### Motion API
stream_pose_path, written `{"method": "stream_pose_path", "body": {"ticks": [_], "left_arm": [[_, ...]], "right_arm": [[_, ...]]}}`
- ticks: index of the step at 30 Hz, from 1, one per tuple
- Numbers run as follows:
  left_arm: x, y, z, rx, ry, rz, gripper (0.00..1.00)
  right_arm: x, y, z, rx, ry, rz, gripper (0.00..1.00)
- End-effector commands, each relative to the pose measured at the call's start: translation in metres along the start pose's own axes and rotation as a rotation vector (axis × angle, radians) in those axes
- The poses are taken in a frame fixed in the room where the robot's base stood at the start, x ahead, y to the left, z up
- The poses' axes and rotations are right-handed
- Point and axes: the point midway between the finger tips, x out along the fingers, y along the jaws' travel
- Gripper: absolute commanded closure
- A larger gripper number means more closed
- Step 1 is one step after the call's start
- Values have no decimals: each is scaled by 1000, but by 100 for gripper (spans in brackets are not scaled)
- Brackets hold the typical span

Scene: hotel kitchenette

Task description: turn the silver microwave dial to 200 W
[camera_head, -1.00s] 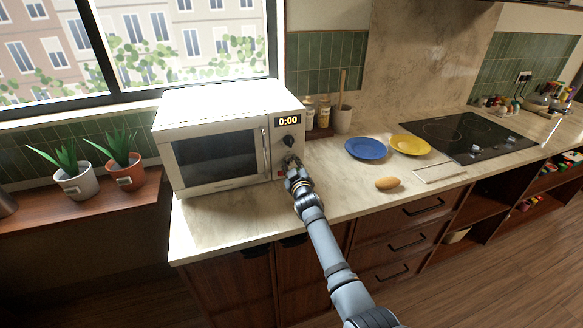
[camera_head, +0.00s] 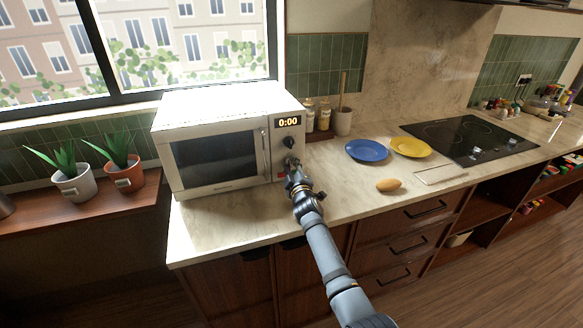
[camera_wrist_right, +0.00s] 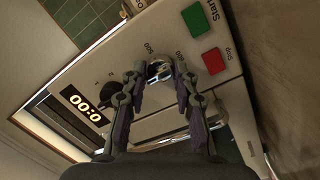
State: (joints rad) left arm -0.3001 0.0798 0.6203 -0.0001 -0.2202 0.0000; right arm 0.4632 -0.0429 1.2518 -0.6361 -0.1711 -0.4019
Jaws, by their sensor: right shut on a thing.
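The white microwave (camera_head: 218,112) stands on the counter, its control panel on the right side of its front. The silver dial (camera_wrist_right: 157,69) is on that panel, with small printed numbers around it that I cannot read surely. My right gripper (camera_wrist_right: 160,76) is shut on the silver dial, one finger on each side. In the head view my right gripper (camera_head: 292,166) covers the silver dial. The dial's pointer and exact setting are hidden between the fingers. My left gripper is not in view.
A black dial (camera_wrist_right: 97,96) and a display (camera_wrist_right: 82,104) reading 0:00 lie beside the silver dial. Green (camera_wrist_right: 195,20) and red (camera_wrist_right: 214,61) buttons are close to the fingers. Blue (camera_head: 367,150) and yellow (camera_head: 411,147) plates and a brown oval item (camera_head: 388,185) sit to the right.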

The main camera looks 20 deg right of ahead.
Motion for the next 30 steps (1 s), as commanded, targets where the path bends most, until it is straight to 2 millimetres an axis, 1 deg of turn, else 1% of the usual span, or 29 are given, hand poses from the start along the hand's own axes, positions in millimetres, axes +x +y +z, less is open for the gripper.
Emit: {"method": "stream_pose_path", "body": {"ticks": [9, 10, 14, 24, 26, 29, 30], "left_arm": [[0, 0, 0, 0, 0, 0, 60], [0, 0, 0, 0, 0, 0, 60], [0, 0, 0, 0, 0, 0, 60], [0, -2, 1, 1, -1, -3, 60], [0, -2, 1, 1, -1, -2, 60], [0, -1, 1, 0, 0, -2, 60], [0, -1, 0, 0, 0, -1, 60]], "right_arm": [[0, 0, 0, -3, -1, 0, 100], [0, 0, 0, -3, -1, -1, 67], [0, 0, 0, -2, -1, -1, 49], [-2, -1, 1, -2, -1, -1, 49], [-8, -1, 1, 0, -1, 0, 49], [-24, -2, 1, 2, -2, -1, 49], [-33, -2, 1, 1, -1, -1, 49]]}}
